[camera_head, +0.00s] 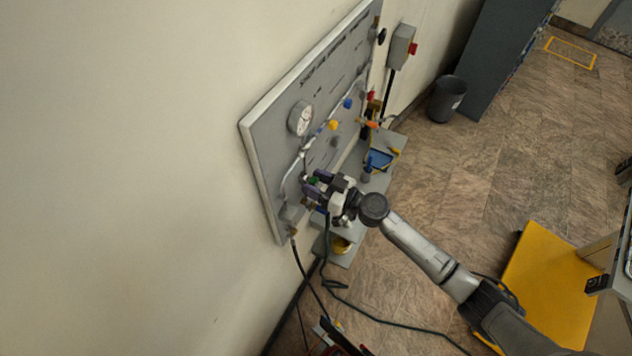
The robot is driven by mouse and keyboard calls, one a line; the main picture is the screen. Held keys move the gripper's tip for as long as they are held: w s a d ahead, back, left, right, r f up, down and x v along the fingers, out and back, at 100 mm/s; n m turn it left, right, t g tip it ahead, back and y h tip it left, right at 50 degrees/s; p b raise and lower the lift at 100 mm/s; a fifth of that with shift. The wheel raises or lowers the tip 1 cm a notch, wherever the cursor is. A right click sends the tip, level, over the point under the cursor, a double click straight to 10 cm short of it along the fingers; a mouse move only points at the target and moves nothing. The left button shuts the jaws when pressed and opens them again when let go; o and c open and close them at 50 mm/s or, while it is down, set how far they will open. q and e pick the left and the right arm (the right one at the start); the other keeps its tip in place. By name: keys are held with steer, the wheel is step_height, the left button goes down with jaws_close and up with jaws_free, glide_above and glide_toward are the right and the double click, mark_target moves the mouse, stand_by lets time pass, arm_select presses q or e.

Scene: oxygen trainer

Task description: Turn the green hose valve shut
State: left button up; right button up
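A grey trainer panel (262,130) is mounted on the wall, with a pipe run, a round gauge (300,118), a yellow knob (333,125) and a blue knob (348,103). The green hose valve (313,181) is a small green patch low on the panel, mostly hidden by my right gripper. My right gripper (314,186) is at the panel with its fingers around or beside the green valve. The view is too small to tell whether the fingers touch it or how far they are closed. My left gripper is not in view.
A shelf (379,182) below the panel holds a blue tray (380,160) and a yellow round item (340,245). Dark hoses hang below the panel and cross the floor. A grey switch box (401,46), a dark bin (447,98) and a yellow platform (548,285) stand around. The middle floor is free.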

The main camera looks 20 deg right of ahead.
steer(key=c, duration=0.6)
